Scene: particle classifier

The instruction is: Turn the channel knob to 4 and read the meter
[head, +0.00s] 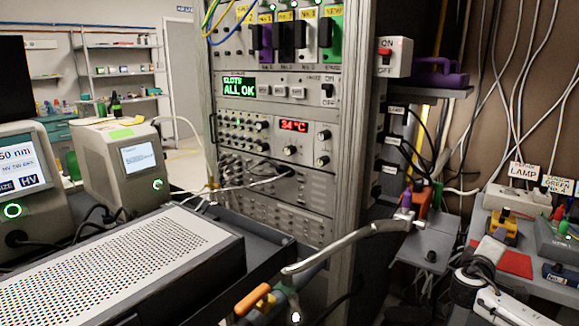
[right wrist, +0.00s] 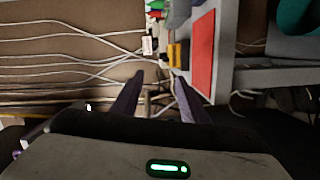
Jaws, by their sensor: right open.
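I cannot pick out a labelled channel knob or its number marks. In the head view, the rack carries a round knob (head: 290,150) below a red "34 °C" display (head: 293,125), and small knobs (head: 323,135) to its right; their labels are too small to read. No dial meter is clearly recognisable. My right gripper (right wrist: 158,90) is open and empty in the right wrist view, its two dark fingers spread before cables and a bench edge. In the head view, my right arm (head: 490,297) shows at the lower right, away from the rack knobs. My left gripper is not in view.
A perforated grey box (head: 130,265) fills the lower left. An ON/OFF switch box (head: 393,57) is on the rack's right. Cables (head: 515,80) hang above the right bench with a red pad (head: 513,262).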

